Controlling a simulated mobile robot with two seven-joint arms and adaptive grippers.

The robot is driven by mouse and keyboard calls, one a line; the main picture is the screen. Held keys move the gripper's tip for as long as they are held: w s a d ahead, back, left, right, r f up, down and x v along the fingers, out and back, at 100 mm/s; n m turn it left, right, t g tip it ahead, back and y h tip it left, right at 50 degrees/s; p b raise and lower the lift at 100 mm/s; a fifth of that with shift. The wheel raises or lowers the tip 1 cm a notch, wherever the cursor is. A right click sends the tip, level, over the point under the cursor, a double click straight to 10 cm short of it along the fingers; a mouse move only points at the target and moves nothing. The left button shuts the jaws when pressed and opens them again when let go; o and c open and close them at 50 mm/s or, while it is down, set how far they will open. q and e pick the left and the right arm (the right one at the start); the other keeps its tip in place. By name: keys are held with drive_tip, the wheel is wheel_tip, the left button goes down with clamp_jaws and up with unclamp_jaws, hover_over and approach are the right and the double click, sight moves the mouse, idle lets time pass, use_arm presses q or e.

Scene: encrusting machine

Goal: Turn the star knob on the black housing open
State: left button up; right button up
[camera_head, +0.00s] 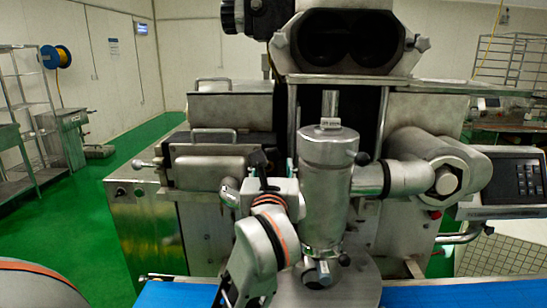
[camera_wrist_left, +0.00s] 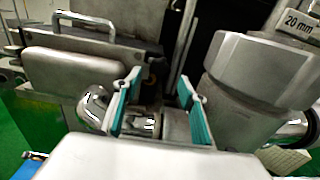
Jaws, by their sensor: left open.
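A small dark knob-like part (camera_head: 258,160) shows at the housing's right end, partly covered by my left gripper; I cannot make out a star shape. In the wrist view a dark part (camera_wrist_left: 155,68) shows just beyond the fingers. My left gripper (camera_head: 277,172) is in front of the housing's right end, pointing away from the head camera. In the wrist view its teal-padded fingers (camera_wrist_left: 160,105) are apart, with nothing clearly held. My right gripper is not in view.
A tall upright metal cylinder (camera_head: 330,180) stands close to the right of my left gripper. A control panel (camera_head: 510,182) is at the right. A blue belt (camera_head: 180,294) runs along the front. Green floor (camera_head: 90,220) is open at the left.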

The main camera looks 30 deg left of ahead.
sight(274, 158)
use_arm(q)
drive_tip(key=shift+x, duration=2.7)
drive_tip(key=c, duration=1.1)
